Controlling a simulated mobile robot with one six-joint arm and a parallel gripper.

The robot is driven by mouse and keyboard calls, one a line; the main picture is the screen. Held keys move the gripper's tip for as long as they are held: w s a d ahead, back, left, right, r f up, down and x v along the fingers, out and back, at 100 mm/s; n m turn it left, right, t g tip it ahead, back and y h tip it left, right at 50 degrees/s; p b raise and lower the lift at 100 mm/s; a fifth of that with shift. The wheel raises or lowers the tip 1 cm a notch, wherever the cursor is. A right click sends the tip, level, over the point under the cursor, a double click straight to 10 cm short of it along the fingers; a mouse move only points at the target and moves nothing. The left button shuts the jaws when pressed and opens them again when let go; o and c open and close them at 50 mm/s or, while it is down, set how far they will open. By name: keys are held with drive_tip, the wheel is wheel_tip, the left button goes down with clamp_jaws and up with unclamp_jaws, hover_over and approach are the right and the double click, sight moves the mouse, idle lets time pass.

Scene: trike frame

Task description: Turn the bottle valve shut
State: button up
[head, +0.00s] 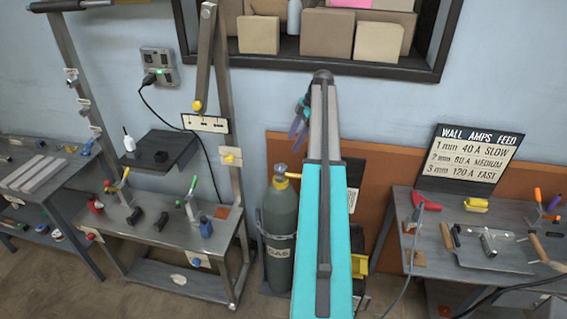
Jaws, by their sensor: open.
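The gas bottle (281,225) is a dark green-grey cylinder marked GAS, standing upright on the floor in the middle of the head view. Its valve (281,170) is the small yellow-and-grey fitting on top, with a yellow part reaching right towards my arm. How far the valve is turned cannot be told. My gripper (298,128) shows small, with teal and purple parts, left of my arm's far end. It appears above the valve in the picture, apart from it, and is open and empty. My arm hides part of it and the area right of the bottle.
A metal workbench (150,245) with clamps and an upright post stands left of the bottle. A table (400,240) with tools and an amps sign (475,155) stands to the right. A shelf with boxes (328,35) hangs above. A cable crosses at lower right.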

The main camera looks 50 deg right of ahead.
sight(281, 166)
drive_tip(key=shift+p+x, duration=2.4)
drive_tip(key=shift+x, duration=3.85)
drive_tip(key=c, duration=1.1)
drive_tip(key=shift+o, duration=0.2)
